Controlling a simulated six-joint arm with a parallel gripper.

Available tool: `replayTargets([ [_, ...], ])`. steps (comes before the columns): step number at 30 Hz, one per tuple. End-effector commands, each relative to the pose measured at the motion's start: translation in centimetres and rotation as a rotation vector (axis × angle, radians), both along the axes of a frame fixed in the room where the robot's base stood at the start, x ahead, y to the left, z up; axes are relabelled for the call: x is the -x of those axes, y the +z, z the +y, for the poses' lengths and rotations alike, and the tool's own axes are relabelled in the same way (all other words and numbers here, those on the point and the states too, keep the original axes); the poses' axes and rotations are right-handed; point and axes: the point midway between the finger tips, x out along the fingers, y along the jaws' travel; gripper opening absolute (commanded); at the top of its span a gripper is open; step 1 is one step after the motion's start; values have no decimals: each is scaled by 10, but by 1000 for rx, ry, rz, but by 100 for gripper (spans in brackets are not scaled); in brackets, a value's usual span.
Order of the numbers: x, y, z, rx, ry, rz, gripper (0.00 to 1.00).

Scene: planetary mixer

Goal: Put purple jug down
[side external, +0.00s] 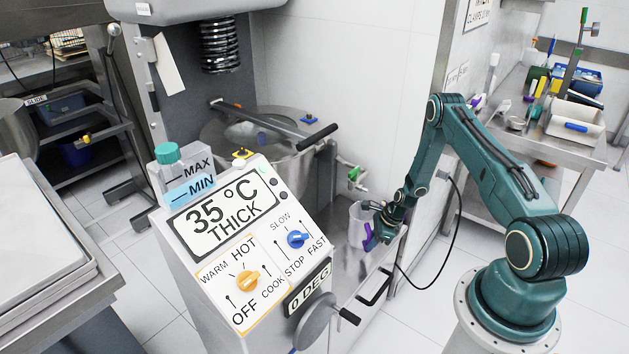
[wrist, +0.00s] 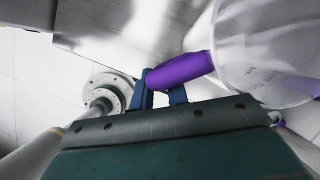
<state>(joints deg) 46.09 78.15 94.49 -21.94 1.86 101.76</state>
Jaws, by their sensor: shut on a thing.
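The purple jug (side external: 358,224) is a clear, whitish jug with a purple handle. It is upright, at or just above the steel worktop (side external: 346,272) beside the mixer; I cannot tell whether its base touches. My gripper (side external: 375,231) comes from the right and is shut on the jug's handle. In the wrist view, the blue fingers of my gripper (wrist: 161,92) close around the purple handle, and the jug (wrist: 262,50) fills the upper right, partly cut off by the frame edge.
A small green valve (side external: 353,174) sticks out above the jug. Bare worktop lies in front of the jug.

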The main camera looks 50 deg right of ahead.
Motion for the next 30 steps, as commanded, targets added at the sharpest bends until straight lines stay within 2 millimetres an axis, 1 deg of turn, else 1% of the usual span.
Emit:
replayTargets([
  [1,0,0,-9,1,-3,-2,0],
  [3,0,0,-18,1,-2,-2,0],
  [6,0,0,-25,0,-1,0,0],
  [17,0,0,-33,0,-1,0,0],
  [20,0,0,-42,1,0,-1,0],
  [27,0,0,-71,1,-1,-2,0],
  [30,1,-10,-68,-1,2,1,0],
])
